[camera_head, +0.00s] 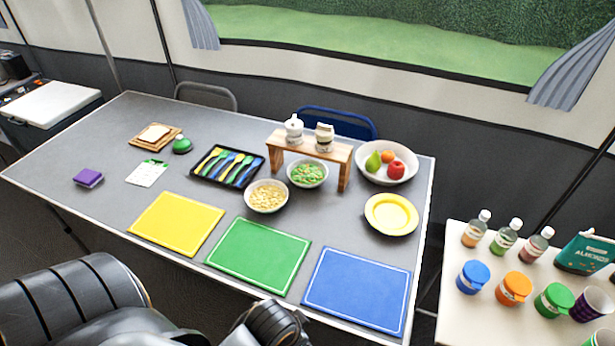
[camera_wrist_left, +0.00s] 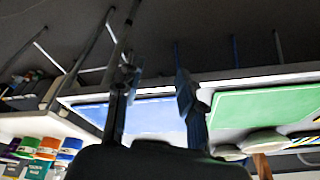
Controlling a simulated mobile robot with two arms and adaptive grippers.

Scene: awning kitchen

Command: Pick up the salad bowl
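The salad bowl (camera_head: 307,173), a white bowl with green leaves in it, stands on the grey table in front of the small wooden stand. My left gripper (camera_wrist_left: 155,75) shows in the left wrist view with its two fingers apart and nothing between them. That view is upside down, and beyond the fingers are the table's edge, the blue mat and the green mat. The gripper is well away from the salad bowl. Dark arm parts of mine show at the bottom of the head view. My right gripper is not in view.
A bowl of pale food (camera_head: 266,196) stands close left of the salad bowl. The wooden stand (camera_head: 309,147), fruit bowl (camera_head: 386,177), yellow plate (camera_head: 391,214) and cutlery tray (camera_head: 227,168) are nearby. Yellow (camera_head: 177,222), green (camera_head: 258,256) and blue (camera_head: 357,289) mats lie bare along the front.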

